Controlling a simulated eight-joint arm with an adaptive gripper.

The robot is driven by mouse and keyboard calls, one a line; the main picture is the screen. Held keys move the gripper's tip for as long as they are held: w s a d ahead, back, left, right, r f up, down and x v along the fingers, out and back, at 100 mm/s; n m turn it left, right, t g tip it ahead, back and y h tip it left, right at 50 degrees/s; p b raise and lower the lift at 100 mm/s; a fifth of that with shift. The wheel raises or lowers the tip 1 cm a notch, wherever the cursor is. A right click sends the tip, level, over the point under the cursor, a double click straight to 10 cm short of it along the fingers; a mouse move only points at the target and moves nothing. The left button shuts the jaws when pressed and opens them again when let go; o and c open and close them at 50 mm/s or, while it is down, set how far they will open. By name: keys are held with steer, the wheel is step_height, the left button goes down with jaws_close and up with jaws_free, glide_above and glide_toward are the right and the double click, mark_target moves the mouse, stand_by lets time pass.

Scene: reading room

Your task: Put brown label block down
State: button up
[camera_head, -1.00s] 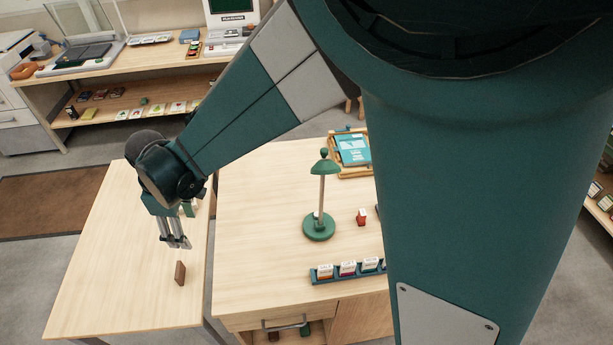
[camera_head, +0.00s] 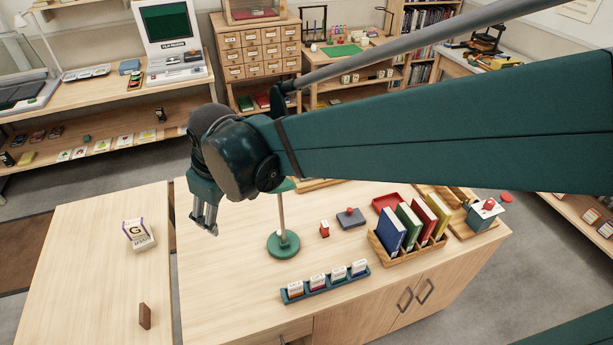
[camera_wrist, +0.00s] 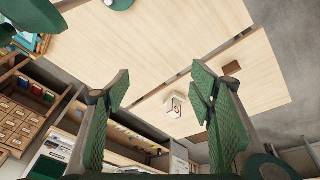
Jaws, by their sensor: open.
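A white box marked G (camera_head: 138,234) stands on the side table. The desk holds a green lamp (camera_head: 283,243) close to my gripper, a label rack (camera_head: 325,284), a red stamp (camera_head: 324,229) and a book rack (camera_head: 408,250). The side table's front left is clear.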

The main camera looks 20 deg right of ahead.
steer(key=s+d+r+m+t, duration=0.2)
steer(key=s+d+m, duration=0.2)
steer(key=d, duration=0.8)
steer(key=s+d+r+m+t+h, duration=0.1)
steer(key=s+d+m, duration=0.4)
steer(key=d, duration=0.7)
steer(key=shift+s+r+t+h, duration=0.3)
steer(key=shift+s+r+t, duration=0.15)
steer(key=shift+s, duration=0.95)
steer(key=shift+f, duration=0.1)
step_height(320, 180, down, 4)
steer(key=b, duration=0.4)
steer(key=shift+f, duration=0.1)
